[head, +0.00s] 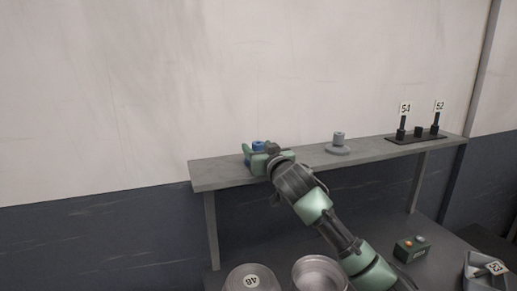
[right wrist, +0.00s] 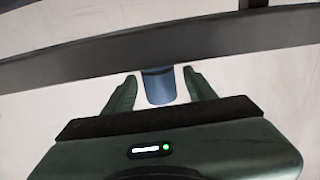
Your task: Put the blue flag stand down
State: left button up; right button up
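The blue flag stand (head: 258,145) is at the left part of the grey shelf (head: 225,175); its upper part shows and its base is hidden behind my gripper. In the right wrist view its blue post (right wrist: 159,88) lies between the two green fingers, with a narrow gap on each side. My right gripper (head: 256,156) is open around the post, low over the shelf. I cannot tell how the base meets the shelf. My left gripper is not in view.
A grey stand (head: 338,147) with a round base is on the shelf, right of the gripper. A black rack (head: 416,139) with tags 54 and 52 is at the right end. The shelf between is clear.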

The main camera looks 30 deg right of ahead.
jog(key=b+v, duration=0.3)
jog(key=v, duration=0.9)
jog(key=shift+b, duration=0.3)
jog(key=shift+r, duration=0.1)
